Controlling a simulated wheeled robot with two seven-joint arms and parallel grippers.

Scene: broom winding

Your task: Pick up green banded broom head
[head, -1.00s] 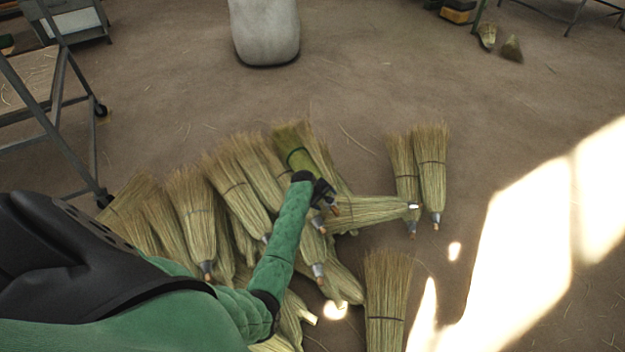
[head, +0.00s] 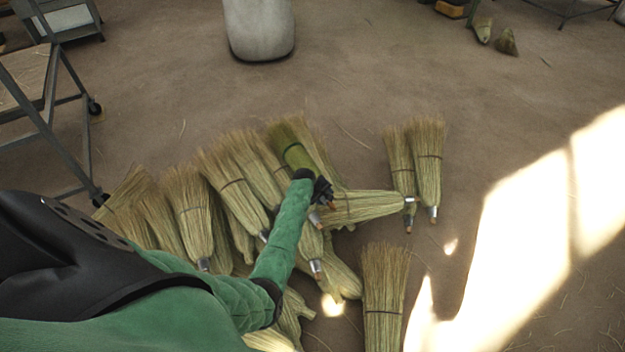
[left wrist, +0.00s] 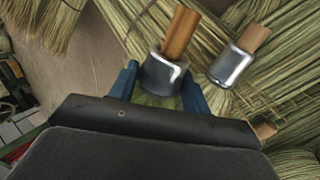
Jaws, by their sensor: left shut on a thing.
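The green banded broom head (head: 294,150) lies on the pile in the head view, its bristles pointing up and left, greener than the others, with a dark band. My left gripper (head: 324,192) is at its lower, handle end and hides that end in the head view. In the left wrist view, its blue fingers (left wrist: 160,84) are shut around the broom head just at its metal collar (left wrist: 158,74). A wooden stub sticks out of the collar, and a bit of green shows below it. My right gripper is in neither view.
Several straw-coloured broom heads (head: 193,210) lie close around it. One (head: 365,206) lies crosswise at its right. Another collar (left wrist: 232,66) is close beside my fingers. A pale bin (head: 259,28) stands at the back, a metal cart (head: 45,100) at left.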

